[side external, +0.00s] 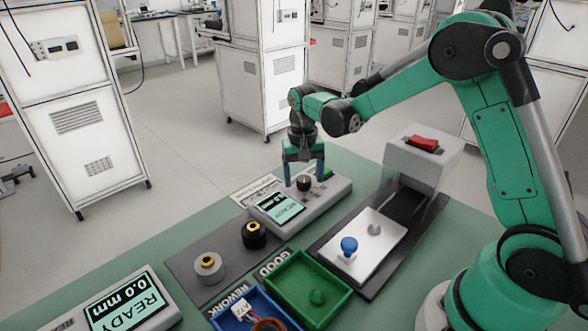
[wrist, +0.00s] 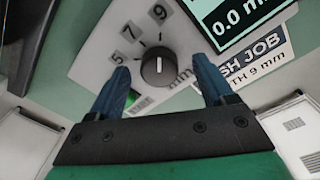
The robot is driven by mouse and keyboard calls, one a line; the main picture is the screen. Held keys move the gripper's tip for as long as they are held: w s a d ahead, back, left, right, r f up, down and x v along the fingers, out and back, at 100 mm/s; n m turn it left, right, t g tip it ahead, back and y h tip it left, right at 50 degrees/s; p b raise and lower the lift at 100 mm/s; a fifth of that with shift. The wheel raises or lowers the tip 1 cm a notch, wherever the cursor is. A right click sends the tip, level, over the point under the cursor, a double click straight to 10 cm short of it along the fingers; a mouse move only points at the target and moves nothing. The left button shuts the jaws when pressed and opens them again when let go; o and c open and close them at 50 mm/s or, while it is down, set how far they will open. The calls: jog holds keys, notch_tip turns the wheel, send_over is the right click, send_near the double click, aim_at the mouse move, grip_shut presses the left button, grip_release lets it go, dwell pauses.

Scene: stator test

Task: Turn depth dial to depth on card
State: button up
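The depth dial (wrist: 158,67) is a round black knob with a white line, on a light grey panel. The numbers 5, 7 and 9 (wrist: 159,12) are printed beside it. The line runs up and down in the wrist view, roughly in line with the 9; which end is the pointer I cannot tell. The card (wrist: 255,52) reads "SH JOB" and "TH 9 mm", partly cut off. My gripper (wrist: 160,82) is open, its blue fingers on either side of the dial with gaps. In the side view my gripper (side external: 304,178) is over the dial (side external: 304,184).
A screen (wrist: 235,18) reads 0.0 mm. In the side view, a press-like fixture (side external: 424,160) with a red switch stands right of the dial box. A green GOOD bin (side external: 285,275), a blue REWORK bin (side external: 222,318) and a READY display box (side external: 130,300) are in front.

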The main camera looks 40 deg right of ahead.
aim_at(303, 178)
jog(key=shift+a+r, duration=0.1)
jog(key=shift+r, duration=2.7)
jog(key=shift+w, duration=0.1)
jog(key=shift+s+a+r, duration=0.15)
jog(key=shift+s+r, duration=0.05)
jog(key=shift+r, duration=0.1)
jog(key=s+a+r+n+t, duration=0.2)
jog(key=s+a+n+t, duration=0.1)
jog(key=s, duration=0.2)
jog(key=s+a+r+n+t, duration=0.2)
jog(key=s+a+n+t, duration=0.1)
jog(key=s, duration=0.3)
jog(key=shift+s+n+t, duration=0.2)
jog(key=shift+n+t, duration=0.2)
jog(key=shift+t, duration=0.3)
